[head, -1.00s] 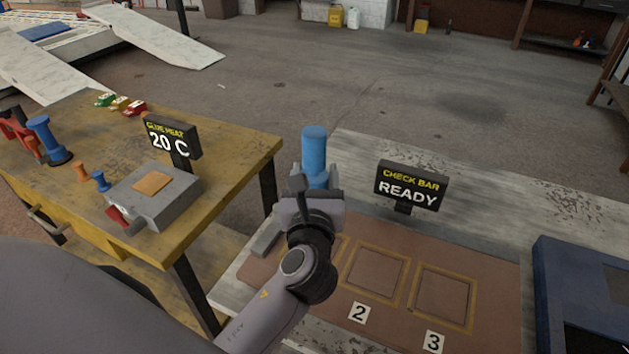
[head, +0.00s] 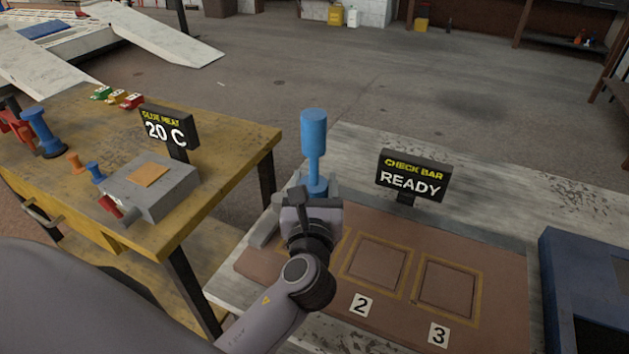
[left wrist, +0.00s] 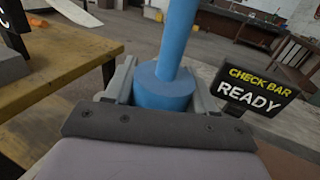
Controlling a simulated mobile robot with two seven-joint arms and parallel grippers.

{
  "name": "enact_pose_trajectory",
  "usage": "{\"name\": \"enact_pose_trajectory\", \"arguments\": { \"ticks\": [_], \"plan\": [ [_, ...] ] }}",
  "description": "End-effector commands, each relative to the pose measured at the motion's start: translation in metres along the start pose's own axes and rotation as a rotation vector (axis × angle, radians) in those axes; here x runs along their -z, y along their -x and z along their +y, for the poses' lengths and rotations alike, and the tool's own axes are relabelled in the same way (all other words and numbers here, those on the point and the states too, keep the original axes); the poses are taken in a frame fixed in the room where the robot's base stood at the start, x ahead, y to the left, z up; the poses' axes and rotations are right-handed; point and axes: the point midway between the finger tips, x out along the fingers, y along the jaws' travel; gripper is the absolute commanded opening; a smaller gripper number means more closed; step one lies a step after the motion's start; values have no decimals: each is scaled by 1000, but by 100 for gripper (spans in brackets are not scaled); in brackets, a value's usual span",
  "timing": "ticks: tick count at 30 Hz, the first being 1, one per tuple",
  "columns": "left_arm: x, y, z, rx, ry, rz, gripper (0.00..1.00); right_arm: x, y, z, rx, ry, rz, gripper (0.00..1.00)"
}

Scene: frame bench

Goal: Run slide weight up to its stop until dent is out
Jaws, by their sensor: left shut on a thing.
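A blue slide hammer stands upright over the brown panel (head: 262,264), left of the check bar sign. Its wide top part (head: 313,128) sits above a bare thin rod (head: 313,170), which also shows in the left wrist view (left wrist: 180,32). My left gripper (head: 313,192) is shut on the wide blue slide weight (left wrist: 162,88) below, with a finger on each side. The tool's lower end and its foot on the panel are hidden behind my gripper and wrist. I cannot make out the dent. The check bar sign (head: 412,178) reads READY. My right gripper is not in view.
Yellow-framed squares labelled 2 (head: 361,305) and 3 (head: 439,334) lie on the panel. A blue box (head: 580,255) stands at right.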

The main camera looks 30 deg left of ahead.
Motion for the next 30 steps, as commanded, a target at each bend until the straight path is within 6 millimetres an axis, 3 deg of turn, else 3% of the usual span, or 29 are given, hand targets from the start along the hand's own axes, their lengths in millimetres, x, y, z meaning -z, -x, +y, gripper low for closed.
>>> {"name": "enact_pose_trajectory", "arguments": {
  "ticks": [17, 18, 20, 21, 30],
  "plan": [
    [36, 0, 0, 0, 0, -2, 8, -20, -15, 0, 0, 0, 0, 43],
    [35, 0, 0, 0, 1, -2, 61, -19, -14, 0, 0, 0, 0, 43],
    [34, 0, 0, 0, 1, -2, 81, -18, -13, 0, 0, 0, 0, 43],
    [34, 0, 0, 0, 0, -2, 85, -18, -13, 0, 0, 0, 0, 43],
    [34, 0, 0, 0, 0, 0, 85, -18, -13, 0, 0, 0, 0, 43]
  ]
}}
